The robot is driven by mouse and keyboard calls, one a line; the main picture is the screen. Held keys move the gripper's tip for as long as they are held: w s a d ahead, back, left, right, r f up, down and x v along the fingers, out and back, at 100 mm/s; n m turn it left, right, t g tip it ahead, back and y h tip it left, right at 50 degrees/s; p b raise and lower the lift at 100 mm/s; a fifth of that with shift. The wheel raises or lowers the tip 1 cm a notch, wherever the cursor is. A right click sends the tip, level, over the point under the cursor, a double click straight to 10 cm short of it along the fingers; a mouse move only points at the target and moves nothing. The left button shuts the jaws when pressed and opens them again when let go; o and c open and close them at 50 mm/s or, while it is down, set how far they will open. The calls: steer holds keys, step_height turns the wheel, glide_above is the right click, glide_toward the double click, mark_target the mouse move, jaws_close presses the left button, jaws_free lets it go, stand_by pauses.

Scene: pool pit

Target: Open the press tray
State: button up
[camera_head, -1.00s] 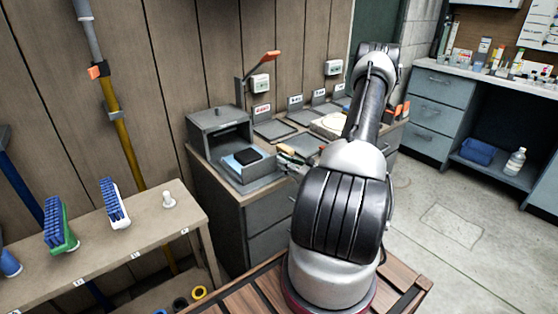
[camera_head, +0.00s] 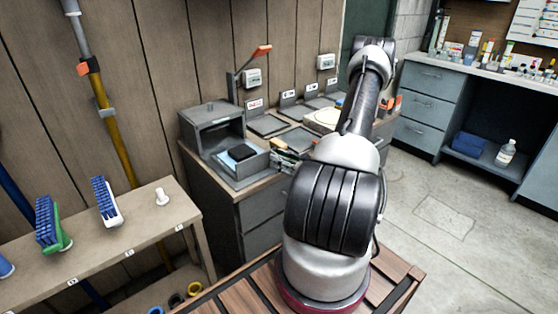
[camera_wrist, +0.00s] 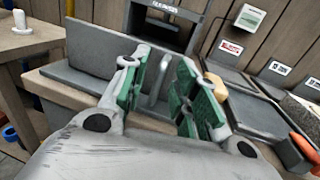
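The press is a grey box (camera_head: 212,127) with an open front, standing on the grey cabinet against the plank wall. Its tray (camera_head: 238,172) sticks out of the front and carries a blue pad with a black block on it. In the wrist view, the tray's grey front panel (camera_wrist: 88,62) is to the left of my gripper. My gripper (camera_wrist: 158,92) has green-padded fingers, which are apart. A grey upright handle (camera_wrist: 160,78) shows between them; I cannot tell whether they touch it. In the head view my gripper (camera_head: 284,158) is small and partly hidden by my arm, beside the tray.
A lever with an orange grip (camera_head: 262,50) rises beside the press. Flat dark plates (camera_head: 268,125) lie to the right on the cabinet top. A bench (camera_head: 130,235) with brushes and a white peg stands at left. Clear concrete floor (camera_head: 440,240) lies at right.

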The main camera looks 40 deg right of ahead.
steer(key=v, duration=1.1)
steer(key=shift+s, duration=0.2)
